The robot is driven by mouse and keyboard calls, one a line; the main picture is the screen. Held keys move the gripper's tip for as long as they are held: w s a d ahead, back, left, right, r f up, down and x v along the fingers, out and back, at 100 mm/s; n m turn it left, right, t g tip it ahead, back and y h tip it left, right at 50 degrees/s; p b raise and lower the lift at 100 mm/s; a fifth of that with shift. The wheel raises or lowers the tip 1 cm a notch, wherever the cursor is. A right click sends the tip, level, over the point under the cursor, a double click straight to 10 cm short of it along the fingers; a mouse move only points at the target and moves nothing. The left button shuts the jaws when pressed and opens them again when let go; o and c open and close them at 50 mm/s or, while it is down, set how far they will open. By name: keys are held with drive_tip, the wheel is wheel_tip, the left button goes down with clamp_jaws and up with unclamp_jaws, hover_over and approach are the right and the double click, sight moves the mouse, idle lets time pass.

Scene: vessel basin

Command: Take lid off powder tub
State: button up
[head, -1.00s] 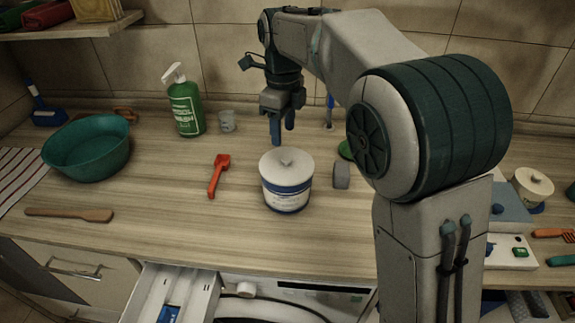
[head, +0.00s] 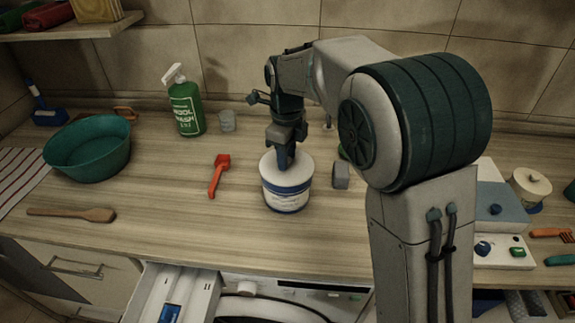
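The powder tub (head: 288,197) is a white round tub with a blue band and a printed label, upright on the wooden worktop. Its white lid (head: 300,172) sits on top of it. My gripper (head: 286,163) points down right over the middle of the lid. Its blue fingers hide the lid's small knob. I cannot tell whether the fingers are around the knob, touching it, or closed.
A red scoop (head: 218,176) lies left of the tub, and a grey block (head: 341,175) stands close on its right. A green bottle (head: 187,108), a small cup (head: 227,121) and a teal basin (head: 88,148) are further left. An open drawer (head: 170,293) is below the front edge.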

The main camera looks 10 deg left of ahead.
drive_tip(key=c, duration=0.6)
drive_tip(key=shift+o, duration=0.2)
drive_tip(key=shift+r, duration=0.1)
